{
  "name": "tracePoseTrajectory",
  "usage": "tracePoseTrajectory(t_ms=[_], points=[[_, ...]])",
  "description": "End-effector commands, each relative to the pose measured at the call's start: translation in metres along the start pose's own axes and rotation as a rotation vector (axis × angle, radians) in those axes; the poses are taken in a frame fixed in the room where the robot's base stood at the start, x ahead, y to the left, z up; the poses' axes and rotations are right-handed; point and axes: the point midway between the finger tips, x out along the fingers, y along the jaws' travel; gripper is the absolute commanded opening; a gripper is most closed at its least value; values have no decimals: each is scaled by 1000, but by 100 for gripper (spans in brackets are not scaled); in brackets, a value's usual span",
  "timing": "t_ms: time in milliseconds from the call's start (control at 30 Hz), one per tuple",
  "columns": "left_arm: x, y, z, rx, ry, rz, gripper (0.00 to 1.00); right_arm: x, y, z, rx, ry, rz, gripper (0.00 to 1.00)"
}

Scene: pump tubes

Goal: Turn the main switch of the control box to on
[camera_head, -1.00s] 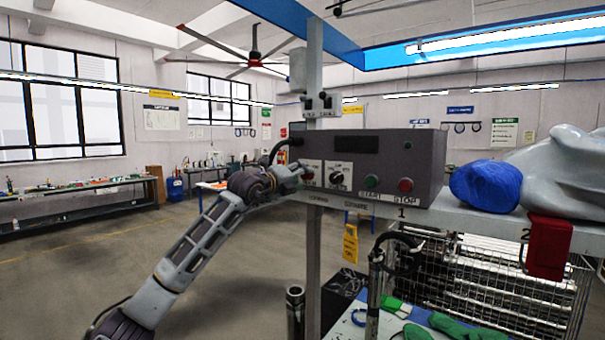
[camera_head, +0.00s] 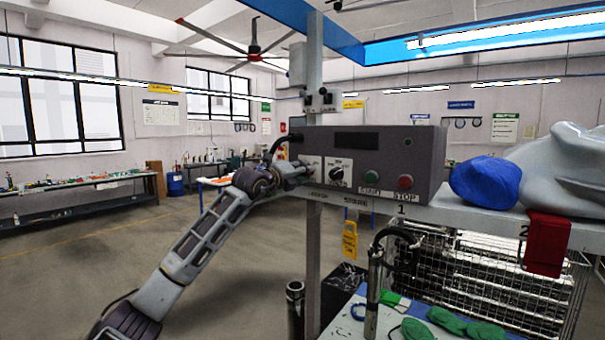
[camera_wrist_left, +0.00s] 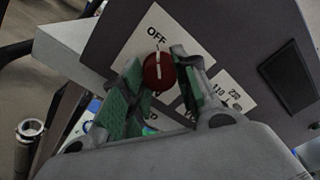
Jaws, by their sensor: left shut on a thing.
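The grey control box (camera_head: 425,165) stands on a shelf in the head view. Its main switch is a red round knob (camera_wrist_left: 158,72) with a white line, on a white label plate marked OFF (camera_wrist_left: 157,37). The line runs roughly up and down in the wrist view, its upper end towards OFF. My left gripper (camera_head: 306,172) is at the left of the box front and hides the knob in the head view. In the wrist view its green-padded fingers (camera_wrist_left: 160,88) are shut on the knob from both sides. The lower part of the label is hidden. My right gripper is not in view.
A black selector (camera_head: 337,174), a green start button (camera_head: 371,171) and a red stop button (camera_head: 405,182) sit right of my gripper. A metal post (camera_head: 314,70) stands by the box. A blue bundle (camera_head: 486,182) lies on the shelf at right.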

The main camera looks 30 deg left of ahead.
Motion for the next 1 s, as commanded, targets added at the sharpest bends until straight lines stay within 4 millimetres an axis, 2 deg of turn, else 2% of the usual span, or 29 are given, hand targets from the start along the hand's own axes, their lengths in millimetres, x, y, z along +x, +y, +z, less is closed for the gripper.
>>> tracePoseTrajectory(t_ms=[467,1000], points=[[0,2,-1,78,0,1,6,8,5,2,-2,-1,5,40],[0,2,0,436,-1,2,6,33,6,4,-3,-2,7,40]])
